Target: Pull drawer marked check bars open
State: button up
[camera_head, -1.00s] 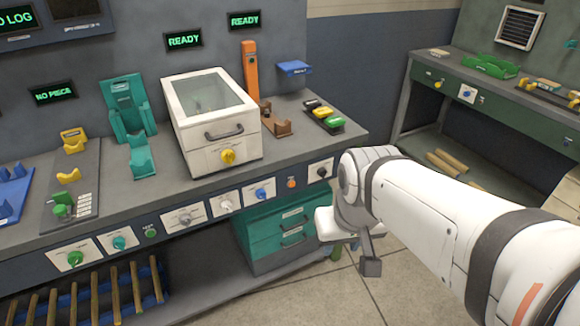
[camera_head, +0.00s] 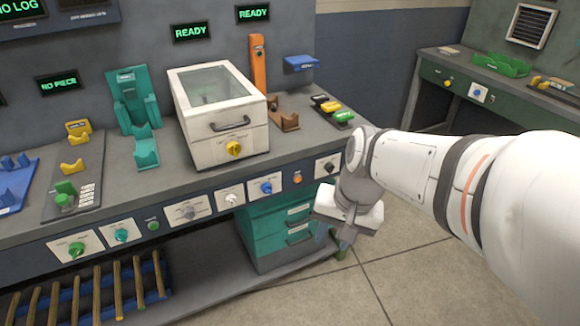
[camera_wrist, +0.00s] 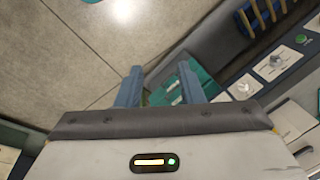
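A teal drawer unit (camera_head: 262,232) stands under the right end of the bench, with stacked drawers, pale labels and dark handles. The labels are too small to read, so I cannot tell which drawer is marked check bars. The drawers look shut. My gripper (camera_head: 335,236) is just right of the drawer fronts, pointing down and partly hiding their right edge. In the wrist view my gripper (camera_wrist: 161,88) has its two blue fingers apart with nothing held. The teal drawer unit (camera_wrist: 187,80) shows beyond and around the right finger, apart from it as far as I can tell.
The bench front (camera_head: 190,213) carries several knobs and switches above the drawers. A white machine with a clear lid (camera_head: 218,115) stands on the bench. A slatted rack (camera_head: 85,290) is at lower left. The floor (camera_head: 420,270) on the right is clear.

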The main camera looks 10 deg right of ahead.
jog(key=w+a+f+m+y+b, duration=0.3)
jog(key=w+f+m+y+b, duration=0.3)
jog(key=w+f+m+b, duration=0.5)
jog(key=w+a+f+m+y+b, duration=0.2)
jog(key=w+f+m+y+b, duration=0.3)
jog(key=w+f+m, duration=0.7)
jog(key=w+d+f+m+t+b, duration=0.4)
jog(key=w+f+m+t, duration=0.15)
jog(key=f, duration=0.45)
jog(key=w+d+f+m+t+y+b, duration=0.1)
jog(key=w+d+f+m+t+b, duration=0.35)
jog(key=f, duration=0.55)
jog(key=w+d+f+m+t+b, duration=0.3)
jog(key=w+d+f+m+t, duration=0.1)
jog(key=w+f+m, duration=0.5)
jog(key=shift+n+g, duration=0.3)
jog(key=shift+n, duration=0.4)
jog(key=x, duration=0.2)
jog(key=b+x, duration=0.1)
jog(key=x, duration=0.2)
jog(key=shift+a+f+b, duration=0.3)
jog(key=shift+a+f, duration=0.05)
jog(key=shift+a, duration=0.25)
jog(key=shift+c, duration=0.5)
grip_shut()
